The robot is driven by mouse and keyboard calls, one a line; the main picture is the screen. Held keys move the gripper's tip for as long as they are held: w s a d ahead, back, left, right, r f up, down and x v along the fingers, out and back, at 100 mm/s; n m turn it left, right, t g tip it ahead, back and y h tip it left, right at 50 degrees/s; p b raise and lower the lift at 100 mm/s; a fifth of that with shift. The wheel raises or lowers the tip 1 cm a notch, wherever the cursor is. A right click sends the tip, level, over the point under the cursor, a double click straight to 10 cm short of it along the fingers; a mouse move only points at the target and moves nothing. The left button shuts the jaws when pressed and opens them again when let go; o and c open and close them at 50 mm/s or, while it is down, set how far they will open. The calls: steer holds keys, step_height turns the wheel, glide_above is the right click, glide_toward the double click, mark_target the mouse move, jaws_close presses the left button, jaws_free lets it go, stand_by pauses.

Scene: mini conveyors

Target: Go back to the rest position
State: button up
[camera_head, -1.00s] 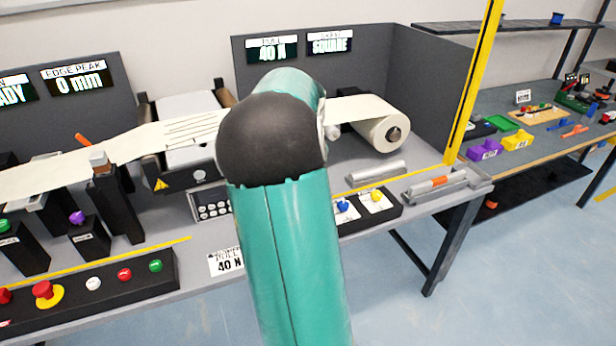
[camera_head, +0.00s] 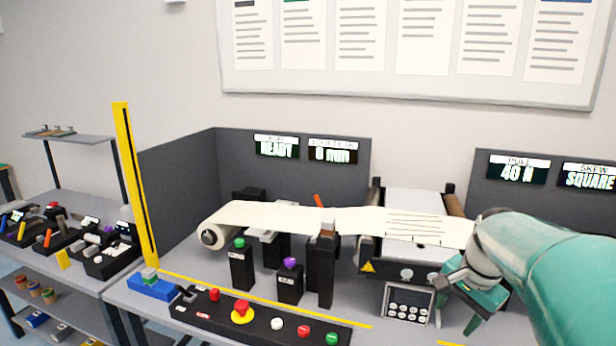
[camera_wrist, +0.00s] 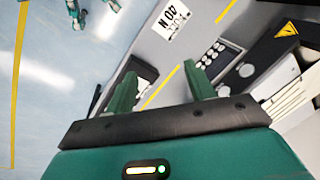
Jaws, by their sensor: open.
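My teal arm enters from the right edge of the head view. My gripper (camera_head: 472,298) hangs at its end, just right of the grey keypad box (camera_head: 407,302), above the bench. In the wrist view my gripper (camera_wrist: 160,82) shows two teal fingers set wide apart with nothing between them, so it is open and empty. I cannot tell the exact height of the fingers above the bench.
A white web (camera_head: 290,216) runs across the bench from a roll (camera_head: 214,236) at left. Black posts (camera_head: 327,270) stand below it. A button panel (camera_head: 258,322) lines the front edge. A yellow upright (camera_head: 135,190) stands at left. Floor (camera_wrist: 60,90) shows in the wrist view.

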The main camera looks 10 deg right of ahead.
steer(key=s+a+n+t, duration=0.1)
steer(key=s+a+n, duration=0.2)
steer(key=a, duration=0.4)
steer(key=s+a+n+t, duration=0.1)
steer(key=s+a+n, duration=0.3)
steer(key=a+n, duration=0.2)
steer(key=s+a+n+t, duration=0.1)
steer(key=s+a+n, duration=0.2)
steer(key=a, duration=0.7)
steer(key=shift+s+r+n, duration=0.2)
steer(key=shift+r+n, duration=0.25)
steer(key=shift+n, duration=0.55)
steer(key=shift+a, duration=0.1)
